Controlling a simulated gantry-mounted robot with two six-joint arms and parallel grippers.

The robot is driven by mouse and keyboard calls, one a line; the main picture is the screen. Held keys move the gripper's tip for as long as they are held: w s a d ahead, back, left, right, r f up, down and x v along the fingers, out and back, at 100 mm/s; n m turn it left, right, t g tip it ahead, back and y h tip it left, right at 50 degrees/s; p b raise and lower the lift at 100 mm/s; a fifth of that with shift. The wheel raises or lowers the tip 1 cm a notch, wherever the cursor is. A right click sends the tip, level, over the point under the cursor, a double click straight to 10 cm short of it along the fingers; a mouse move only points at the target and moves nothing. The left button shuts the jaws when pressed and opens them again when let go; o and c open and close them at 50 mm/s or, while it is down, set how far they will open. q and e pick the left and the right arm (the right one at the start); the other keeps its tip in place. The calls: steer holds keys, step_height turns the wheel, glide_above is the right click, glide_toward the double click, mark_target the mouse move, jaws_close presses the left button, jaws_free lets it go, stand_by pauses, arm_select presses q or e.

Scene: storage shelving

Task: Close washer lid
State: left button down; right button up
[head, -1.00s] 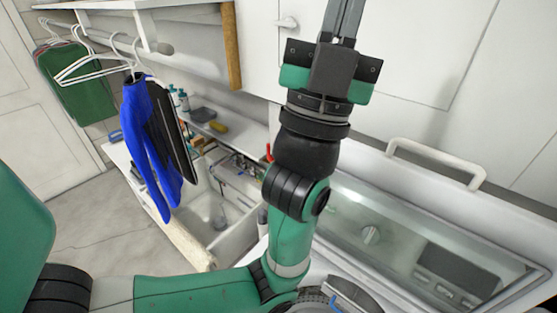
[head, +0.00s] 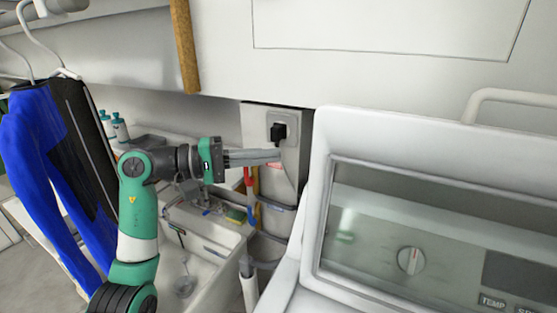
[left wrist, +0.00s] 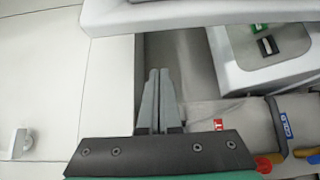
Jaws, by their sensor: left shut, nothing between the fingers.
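The washer lid (head: 400,140) is raised open in the head view. It has a white frame around a clear window and a white handle (head: 500,97) on its upper edge at the right. Through the window a control panel with a round knob (head: 410,260) shows. My left gripper (head: 277,155) is left of the lid, apart from it in the picture, with its fingers pointing right. It is shut and empty. In the left wrist view its closed fingers (left wrist: 158,74) point up the picture. My right gripper is not in view.
A sink (head: 190,260) lies below my left arm. Hanging blue clothing (head: 40,165) is at the left. A grey wall box (head: 285,185) with a black plug is behind my gripper. A cabinet (head: 390,70) overhangs the lid. Hot and cold labels (left wrist: 285,120) show in the left wrist view.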

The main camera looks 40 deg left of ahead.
mark_target(312, 152)
arm_select(q)
steer(key=w+d, duration=0.3)
steer(key=d, duration=0.3)
steer(key=shift+w+d+p, duration=0.15)
steer(key=shift+w+p, duration=0.2)
steer(key=shift+p, duration=0.05)
steer(key=shift+s, duration=0.1)
